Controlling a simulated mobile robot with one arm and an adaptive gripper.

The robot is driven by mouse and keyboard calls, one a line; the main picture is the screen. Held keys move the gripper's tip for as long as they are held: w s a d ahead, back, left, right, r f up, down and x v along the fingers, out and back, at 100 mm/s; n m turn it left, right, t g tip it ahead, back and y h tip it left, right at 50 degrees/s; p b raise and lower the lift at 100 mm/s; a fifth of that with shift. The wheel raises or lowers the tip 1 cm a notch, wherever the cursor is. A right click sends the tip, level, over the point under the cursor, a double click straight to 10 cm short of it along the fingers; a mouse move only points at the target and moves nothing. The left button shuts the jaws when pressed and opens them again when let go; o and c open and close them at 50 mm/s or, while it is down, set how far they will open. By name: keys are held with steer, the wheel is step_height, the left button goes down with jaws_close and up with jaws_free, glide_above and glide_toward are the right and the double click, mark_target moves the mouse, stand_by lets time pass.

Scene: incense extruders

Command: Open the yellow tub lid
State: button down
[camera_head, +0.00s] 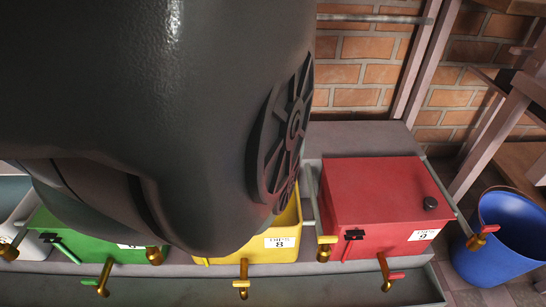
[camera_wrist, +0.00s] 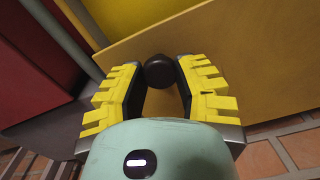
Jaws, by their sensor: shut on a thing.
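The yellow tub (camera_head: 285,222) stands between the green and red tubs in the head view, with a white label marked 8. My arm covers most of its top and hides its lid and my gripper there. In the wrist view the yellow lid (camera_wrist: 235,65) is a broad ochre panel with a dark round knob (camera_wrist: 159,71). A brighter yellow surface of the tub (camera_wrist: 125,18) shows beyond the lid's edge, so the lid looks tilted up from the tub. My gripper (camera_wrist: 160,68) has its yellow-padded fingers on both sides of the knob and is shut on it.
A closed red tub (camera_head: 375,195) with a black knob stands to the right, and a green tub (camera_head: 90,240) to the left. Brass taps (camera_head: 244,280) stick out in front. A blue bucket (camera_head: 500,240) stands far right. A brick wall (camera_head: 360,70) is behind.

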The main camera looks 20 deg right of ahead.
stand_by(0.3)
steer(key=c, duration=0.6)
jaws_free()
steer(key=shift+r, duration=0.15)
steer(key=shift+w+r, duration=0.1)
steer(key=shift+r, duration=0.8)
step_height(320, 180, up, 10)
